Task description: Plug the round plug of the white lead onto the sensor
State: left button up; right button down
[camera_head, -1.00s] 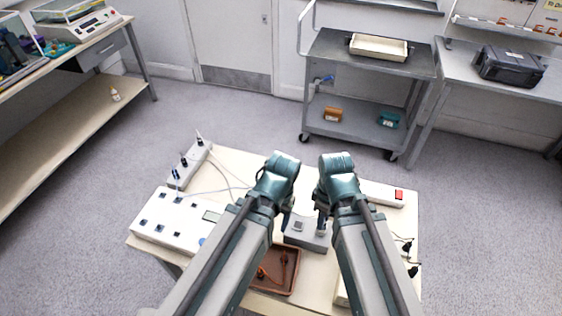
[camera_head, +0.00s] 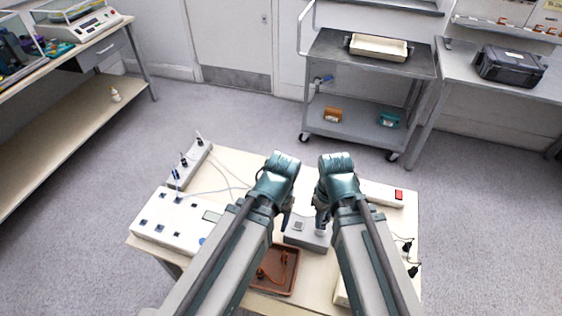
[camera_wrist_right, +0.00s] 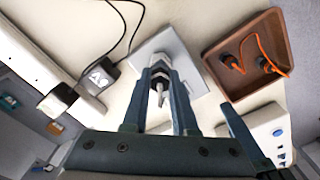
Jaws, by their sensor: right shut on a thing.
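The grey sensor block (camera_head: 296,240) sits on the bench below my two arms; it also shows in the right wrist view (camera_wrist_right: 182,42). My right gripper (camera_wrist_right: 163,78) is shut on a small round dark and grey piece (camera_wrist_right: 160,84), seemingly the round plug, over the block. Whether it touches the sensor is hidden by the fingers. In the head view my right gripper (camera_head: 321,222) is beside the block's right part. My left gripper (camera_head: 286,222) is at the block's left edge; its jaws are too small to read. A white lead (camera_head: 232,176) runs across the bench's left side.
A brown tray (camera_head: 296,277) with orange leads lies in front of the block. A white socket box (camera_head: 170,222) and a power strip (camera_head: 186,166) stand at left. A white strip with a red switch (camera_head: 399,195) lies at right. Black plugs (camera_head: 407,246) lie at the right edge.

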jog(key=m, duration=0.4)
jog(key=c, duration=0.6)
grip_release()
jog(key=shift+r, duration=0.1)
jog(key=shift+r+p, duration=2.4)
jog(key=shift+p, duration=0.15)
jog(key=shift+r, duration=0.15)
notch_tip(320, 180, up, 14)
jog(key=p, duration=1.4)
jog(key=shift+h, duration=0.6)
jog(key=f+b, duration=0.1)
jog(key=s+a+f+b, duration=0.1)
jog(key=f+b, duration=0.3)
jog(key=shift+s+a+f, duration=0.1)
jog(key=shift+s+a, duration=0.25)
jog(key=shift+s, duration=0.05)
